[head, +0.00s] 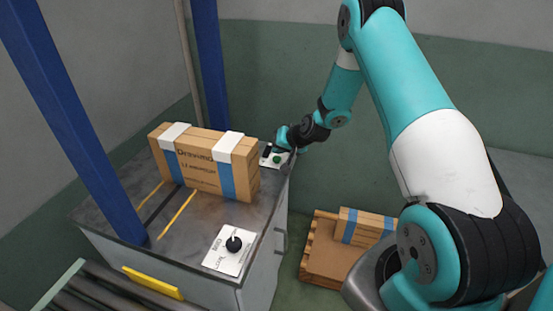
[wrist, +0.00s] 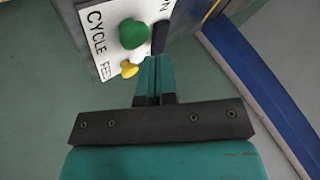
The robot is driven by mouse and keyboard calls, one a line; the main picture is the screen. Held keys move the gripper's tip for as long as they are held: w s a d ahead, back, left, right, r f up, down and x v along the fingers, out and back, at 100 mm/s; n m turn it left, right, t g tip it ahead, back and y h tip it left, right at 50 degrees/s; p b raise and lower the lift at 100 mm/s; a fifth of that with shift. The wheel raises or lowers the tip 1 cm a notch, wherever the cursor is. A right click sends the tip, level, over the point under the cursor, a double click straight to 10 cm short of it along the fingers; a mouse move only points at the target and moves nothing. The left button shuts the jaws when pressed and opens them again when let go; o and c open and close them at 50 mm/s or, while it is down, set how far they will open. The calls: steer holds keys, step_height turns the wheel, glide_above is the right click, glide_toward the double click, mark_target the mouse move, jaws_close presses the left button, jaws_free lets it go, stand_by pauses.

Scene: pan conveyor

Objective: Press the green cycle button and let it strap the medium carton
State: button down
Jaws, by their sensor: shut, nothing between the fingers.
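The medium carton (head: 205,168) stands on the grey machine table (head: 190,225) in the head view. Two blue bands run down its face, with white pieces over its top edge. The green cycle button (head: 277,160) is on a white panel at the table's far right corner. In the wrist view the green button (wrist: 133,33) sits above a smaller yellow button (wrist: 129,69) and left of a black switch (wrist: 160,38). My gripper (wrist: 154,62) is shut and empty, its tips just below and right of the green button. It looks apart from the button.
Blue posts (head: 208,65) of the machine rise beside the table. A panel with a black knob (head: 234,244) is at the near right corner. A wooden pallet (head: 320,262) with a blue-banded box (head: 365,226) lies on the floor at right. Rollers (head: 95,290) lead in at lower left.

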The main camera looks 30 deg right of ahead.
mark_target(278, 158)
steer(key=shift+f+b, duration=0.45)
steer(key=shift+f+b, duration=0.4)
steer(key=shift+f, duration=0.1)
stand_by(0.7)
steer(key=shift+r, duration=0.1)
steer(key=shift+r+p, duration=0.6)
steer(key=shift+r, duration=0.25)
steer(key=shift+r+p, duration=1.7)
steer(key=shift+r, duration=0.85)
